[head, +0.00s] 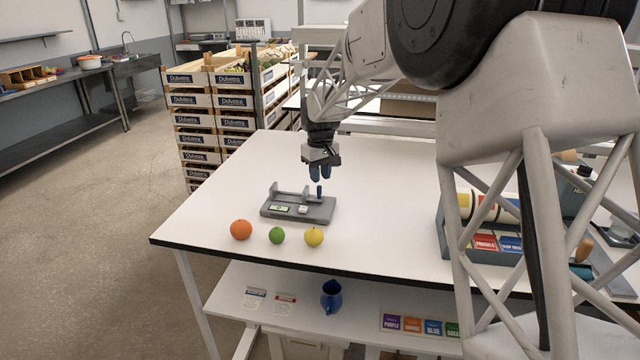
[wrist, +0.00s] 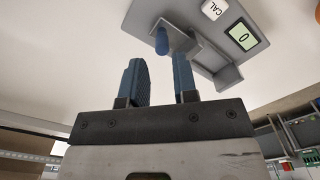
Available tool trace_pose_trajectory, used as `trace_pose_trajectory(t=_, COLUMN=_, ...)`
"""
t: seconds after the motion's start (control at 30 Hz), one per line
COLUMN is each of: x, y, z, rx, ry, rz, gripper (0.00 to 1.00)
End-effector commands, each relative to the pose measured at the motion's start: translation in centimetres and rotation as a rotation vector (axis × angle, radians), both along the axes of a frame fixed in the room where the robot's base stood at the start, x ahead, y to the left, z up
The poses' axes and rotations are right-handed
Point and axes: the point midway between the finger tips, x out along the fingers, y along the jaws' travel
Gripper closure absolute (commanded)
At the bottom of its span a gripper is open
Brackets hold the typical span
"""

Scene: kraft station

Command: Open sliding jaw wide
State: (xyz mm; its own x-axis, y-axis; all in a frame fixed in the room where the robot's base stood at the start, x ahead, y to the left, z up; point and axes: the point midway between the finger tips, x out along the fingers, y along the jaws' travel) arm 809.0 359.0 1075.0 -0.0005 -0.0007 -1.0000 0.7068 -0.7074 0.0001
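A grey measuring device (head: 322,212) lies on the white table below my gripper. It has upright grey jaw plates, a small lit display (head: 281,208) and a white button marked CAL (wrist: 214,9). The display (wrist: 241,36) reads 0 in the wrist view. A blue peg (head: 319,190) stands at the device's right end; it also shows in the wrist view (wrist: 162,40), beside a grey jaw part (wrist: 208,52). My gripper (head: 320,178) is open and empty, pointing down just above the peg. In the wrist view its blue fingers (wrist: 158,65) stand apart, with the peg beyond their tips.
An orange (head: 241,229), a green fruit (head: 277,235) and a yellow fruit (head: 313,236) sit in front of the device. A grey box of rolls and labels (head: 450,235) stands at the right. Stacked crates (head: 215,120) are behind. The table left of the device is clear.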

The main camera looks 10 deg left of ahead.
Motion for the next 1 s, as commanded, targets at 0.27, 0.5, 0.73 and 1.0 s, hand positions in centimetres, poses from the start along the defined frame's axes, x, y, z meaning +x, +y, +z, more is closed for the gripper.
trace_pose_trajectory(t=0.27, x=0.0, y=0.0, z=2.3, rx=0.0, ry=0.0, rz=0.0, gripper=0.73)
trace_pose_trajectory(t=0.5, x=0.0, y=0.0, z=2.4, rx=0.0, ry=0.0, rz=0.0, gripper=0.73)
trace_pose_trajectory(t=0.73, x=-0.1, y=-0.2, z=2.6, rx=0.0, ry=-0.001, rz=-0.003, gripper=0.73)
trace_pose_trajectory(t=1.0, x=-1.7, y=-2.9, z=4.2, rx=0.005, ry=-0.012, rz=-0.042, gripper=0.73)
